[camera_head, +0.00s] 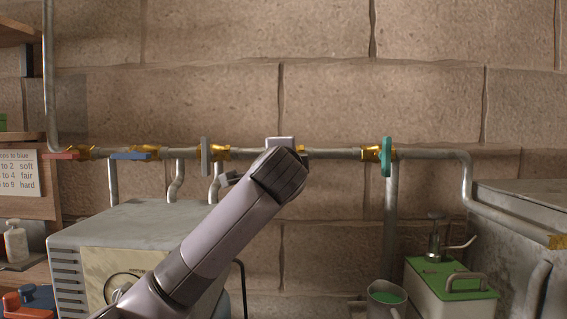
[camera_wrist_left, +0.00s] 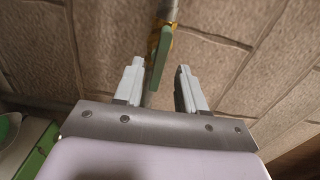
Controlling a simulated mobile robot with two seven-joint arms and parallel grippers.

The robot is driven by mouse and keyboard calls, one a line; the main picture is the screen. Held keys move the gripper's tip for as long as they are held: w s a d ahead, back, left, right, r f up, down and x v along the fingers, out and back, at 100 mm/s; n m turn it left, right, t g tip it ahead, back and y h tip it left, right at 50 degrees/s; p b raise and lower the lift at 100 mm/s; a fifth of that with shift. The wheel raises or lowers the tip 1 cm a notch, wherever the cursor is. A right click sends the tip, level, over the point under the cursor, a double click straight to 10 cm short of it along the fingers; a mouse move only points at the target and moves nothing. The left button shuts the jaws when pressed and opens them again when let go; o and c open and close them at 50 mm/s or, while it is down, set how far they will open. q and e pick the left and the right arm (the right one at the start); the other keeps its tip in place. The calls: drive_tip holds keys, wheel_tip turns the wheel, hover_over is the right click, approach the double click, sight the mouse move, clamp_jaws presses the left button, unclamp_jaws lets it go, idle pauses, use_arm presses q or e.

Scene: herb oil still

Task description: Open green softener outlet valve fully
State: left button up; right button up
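The green valve handle (camera_head: 386,156) stands upright, crosswise to the horizontal pipe, on a brass valve body (camera_head: 371,154) in the head view. In the left wrist view, a green handle (camera_wrist_left: 160,58) shows between the fingers, closer to the left one, with brass behind it. My left gripper (camera_wrist_left: 160,85) is open with nothing clamped; I cannot tell whether a finger touches the handle. In the head view my left wrist stands left of the green handle and its fingers are hidden or not clear. My right gripper is in neither view.
The pipe (camera_head: 338,154) also carries a red handle (camera_head: 62,156), a blue handle (camera_head: 131,156) and a grey handle (camera_head: 205,156). A green-lidded box (camera_head: 450,298) with a pump and a cup (camera_head: 385,300) stand below right. A metal cabinet (camera_head: 140,228) stands left; a stone wall is behind.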

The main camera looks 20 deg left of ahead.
use_arm(q)
drive_tip(key=shift+b+v, duration=0.35)
drive_tip(key=shift+v, duration=1.3)
drive_tip(key=shift+f, duration=0.1)
drive_tip(key=s+d+f+n+g+h+p, duration=0.1)
drive_tip(key=f+h, duration=0.1)
drive_tip(key=f, duration=1)
drive_tip(key=s+d+f+n+g+h, duration=0.1)
drive_tip(key=s+f+g+h, duration=0.1)
drive_tip(key=f, duration=1)
drive_tip(key=s+d+f+n+g+h+p, duration=0.1)
drive_tip(key=f+h, duration=0.1)
drive_tip(key=f, duration=1)
drive_tip(key=s+f+n+g+h, duration=0.15)
drive_tip(key=s+f+n, duration=0.25)
drive_tip(key=s+f, duration=1)
drive_tip(key=s+a+f+n, duration=0.2)
drive_tip(key=s+f, duration=0.2)
drive_tip(key=s, duration=0.3)
drive_tip(key=s+a+f+n+g+p, duration=0.1)
drive_tip(key=s+f, duration=0.3)
drive_tip(key=s, duration=0.4)
drive_tip(key=shift+a+n, duration=0.6)
drive_tip(key=shift+n, duration=0.2)
drive_tip(key=shift+f, duration=0.1)
